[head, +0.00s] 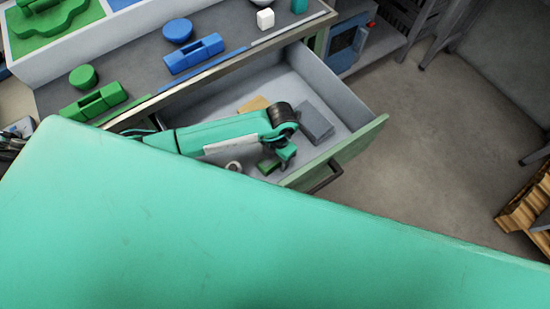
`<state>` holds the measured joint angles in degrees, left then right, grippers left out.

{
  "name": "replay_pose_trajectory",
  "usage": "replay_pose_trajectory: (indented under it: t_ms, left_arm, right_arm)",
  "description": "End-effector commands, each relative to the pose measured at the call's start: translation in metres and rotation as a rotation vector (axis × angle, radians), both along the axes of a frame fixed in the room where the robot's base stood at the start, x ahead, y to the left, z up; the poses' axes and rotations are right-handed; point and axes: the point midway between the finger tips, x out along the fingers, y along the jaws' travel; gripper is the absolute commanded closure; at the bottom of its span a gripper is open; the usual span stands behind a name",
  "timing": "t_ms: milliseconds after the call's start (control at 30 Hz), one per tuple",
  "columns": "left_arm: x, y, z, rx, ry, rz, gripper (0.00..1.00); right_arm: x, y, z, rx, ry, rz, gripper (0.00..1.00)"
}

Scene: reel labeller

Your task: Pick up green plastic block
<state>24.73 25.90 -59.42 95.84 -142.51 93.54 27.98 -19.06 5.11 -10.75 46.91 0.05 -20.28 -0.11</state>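A small dark green block (268,166) lies on the floor of the open drawer (358,116), near its front right part. My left arm reaches into the drawer from the left. My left gripper (285,156) is low in the drawer just to the right of the green block. The picture is too small to tell whether its fingers touch the block or are open. My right gripper is not in view. A large teal surface hides the lower half of the picture.
The drawer also holds a grey block (316,124), a tan block (256,104) and a pale ring (233,166). The counter above bears green (94,101) and blue (194,54) bars, round knobs and a white cube (265,18). Bare floor lies right of the drawer.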

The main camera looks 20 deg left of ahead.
Motion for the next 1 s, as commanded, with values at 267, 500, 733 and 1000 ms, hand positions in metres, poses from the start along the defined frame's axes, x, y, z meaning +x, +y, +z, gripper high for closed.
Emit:
replay_pose_trajectory:
  t_ms: [267, 500, 733, 1000]
  left_arm:
    - [0.0, 0.0, 0.0, 0.0, 0.0, 0.0, 0.87]
    - [0.0, 0.0, 0.001, 0.0, -0.001, 0.0, 0.87]
    - [0.001, 0.0, 0.014, -0.001, -0.003, -0.001, 0.87]
    - [0.002, 0.0, 0.077, -0.002, -0.007, -0.002, 0.88]
  right_arm:
    - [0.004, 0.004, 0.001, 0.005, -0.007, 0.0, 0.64]
    - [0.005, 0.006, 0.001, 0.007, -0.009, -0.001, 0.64]
    - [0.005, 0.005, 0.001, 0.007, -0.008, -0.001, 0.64]
    - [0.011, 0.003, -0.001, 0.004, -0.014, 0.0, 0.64]
